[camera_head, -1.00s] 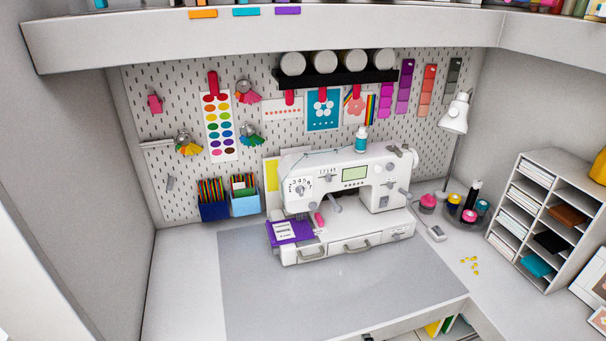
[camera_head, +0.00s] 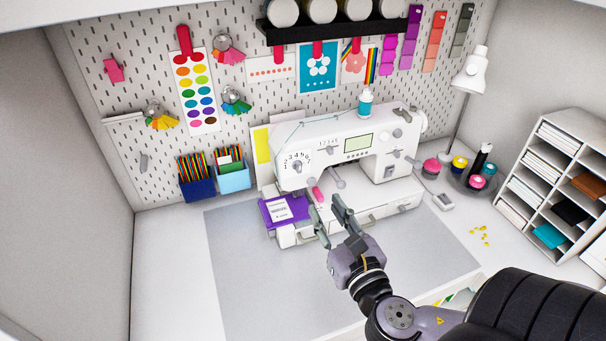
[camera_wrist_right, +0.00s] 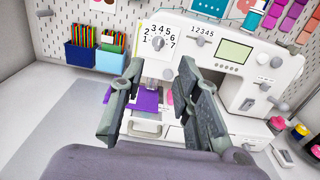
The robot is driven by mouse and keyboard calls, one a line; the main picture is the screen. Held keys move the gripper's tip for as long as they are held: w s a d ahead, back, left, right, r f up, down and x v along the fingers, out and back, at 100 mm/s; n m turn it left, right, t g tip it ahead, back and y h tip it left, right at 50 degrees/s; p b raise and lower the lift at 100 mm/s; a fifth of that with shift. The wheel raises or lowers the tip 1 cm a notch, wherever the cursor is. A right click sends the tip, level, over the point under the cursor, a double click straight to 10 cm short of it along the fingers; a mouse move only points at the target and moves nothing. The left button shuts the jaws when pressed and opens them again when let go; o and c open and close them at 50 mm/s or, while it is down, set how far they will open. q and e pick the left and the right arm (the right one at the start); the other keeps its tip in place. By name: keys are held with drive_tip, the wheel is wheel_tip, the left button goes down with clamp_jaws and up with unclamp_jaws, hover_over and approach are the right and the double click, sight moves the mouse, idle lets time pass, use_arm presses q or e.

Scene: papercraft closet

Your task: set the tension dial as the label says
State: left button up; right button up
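The white sewing machine (camera_head: 345,150) stands on the grey mat against the pegboard. Its numbered tension dial (camera_head: 297,167) is on the left end of its front; the dial (camera_wrist_right: 159,42) also shows in the right wrist view, with numbers from 1 to 7 around a grey knob. A white label (camera_head: 279,209) lies on purple fabric below the machine's left end; its writing is too small to read. My right gripper (camera_head: 328,211) is open and empty, in front of the machine and below the dial. In the wrist view its fingers (camera_wrist_right: 158,92) are spread apart. My left gripper is not in view.
A second knob with a 1 to 5 scale (camera_wrist_right: 199,41) sits right of the dial. Blue pencil boxes (camera_head: 198,184) stand left of the machine. A lamp (camera_head: 471,72), thread spools (camera_head: 476,181) and a paper shelf (camera_head: 553,185) are to the right. The mat's left part (camera_head: 235,270) is clear.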

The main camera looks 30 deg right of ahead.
drive_tip(key=b, duration=0.2)
approach(300, 166)
drive_tip(key=b+x, duration=0.3)
drive_tip(key=x, duration=0.4)
drive_tip(key=shift+r, duration=0.1)
drive_tip(key=shift+w+d, duration=0.15)
drive_tip(key=shift+w, duration=0.55)
drive_tip(key=shift+c, duration=0.7)
drive_tip(key=c, duration=0.5)
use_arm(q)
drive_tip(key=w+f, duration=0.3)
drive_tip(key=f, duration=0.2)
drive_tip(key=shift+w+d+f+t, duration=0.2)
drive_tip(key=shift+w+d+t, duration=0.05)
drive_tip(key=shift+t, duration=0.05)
use_arm(e)
clamp_jaws()
